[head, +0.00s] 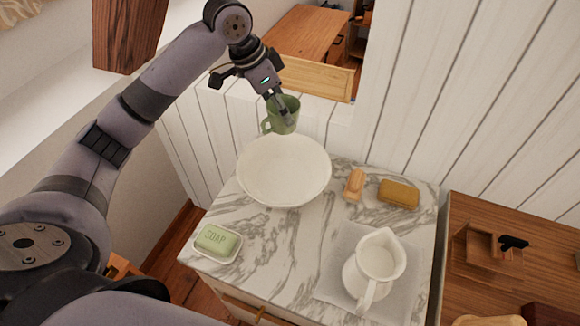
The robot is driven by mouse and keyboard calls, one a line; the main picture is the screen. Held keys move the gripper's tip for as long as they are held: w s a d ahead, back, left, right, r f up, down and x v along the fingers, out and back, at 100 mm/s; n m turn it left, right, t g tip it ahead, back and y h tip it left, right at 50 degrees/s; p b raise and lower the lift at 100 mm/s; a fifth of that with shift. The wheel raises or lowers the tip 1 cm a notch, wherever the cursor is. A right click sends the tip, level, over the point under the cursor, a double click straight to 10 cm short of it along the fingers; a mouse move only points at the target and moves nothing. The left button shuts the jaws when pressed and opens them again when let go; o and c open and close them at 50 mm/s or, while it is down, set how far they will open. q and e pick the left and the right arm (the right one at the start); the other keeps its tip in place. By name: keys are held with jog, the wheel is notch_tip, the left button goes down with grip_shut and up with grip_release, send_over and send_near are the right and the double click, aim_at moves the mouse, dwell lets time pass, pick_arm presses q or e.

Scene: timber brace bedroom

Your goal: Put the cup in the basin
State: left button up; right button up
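The green cup (290,117) hangs in the air over the back rim of the white round basin (284,172) in the head view. Its handle points left. My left gripper (279,107) reaches down from above with its fingers at the cup's wall and is shut on it. The basin stands on a marble-topped washstand and looks empty. The cup appears apart from the basin, but the exact gap is hard to judge. My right gripper is not in view.
On the marble top (275,252) are a soap dish with green soap (217,241), a wooden brush (354,185), a yellow-brown sponge (398,194) and a white pitcher (381,262) on a cloth. A white plank wall (440,90) stands behind. A wooden desk (480,250) is at right.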

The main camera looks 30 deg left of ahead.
aim_at(280, 124)
pick_arm(q)
notch_tip(280, 124, down, 5)
jog(key=shift+s+f, duration=0.1)
notch_tip(280, 124, down, 14)
jog(key=shift+f+p, duration=0.1)
jog(key=shift+p, duration=0.75)
jog(key=shift+f, duration=0.2)
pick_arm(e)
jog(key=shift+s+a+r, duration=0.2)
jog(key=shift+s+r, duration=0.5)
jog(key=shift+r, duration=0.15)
pick_arm(q)
jog(key=shift+f, duration=0.15)
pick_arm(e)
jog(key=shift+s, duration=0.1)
pick_arm(q)
jog(key=o, duration=1.1)
jog(key=shift+o, duration=1.1)
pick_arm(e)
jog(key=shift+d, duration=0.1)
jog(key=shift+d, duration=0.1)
pick_arm(q)
jog(key=b+v, duration=0.1)
jog(key=v, duration=1.1)
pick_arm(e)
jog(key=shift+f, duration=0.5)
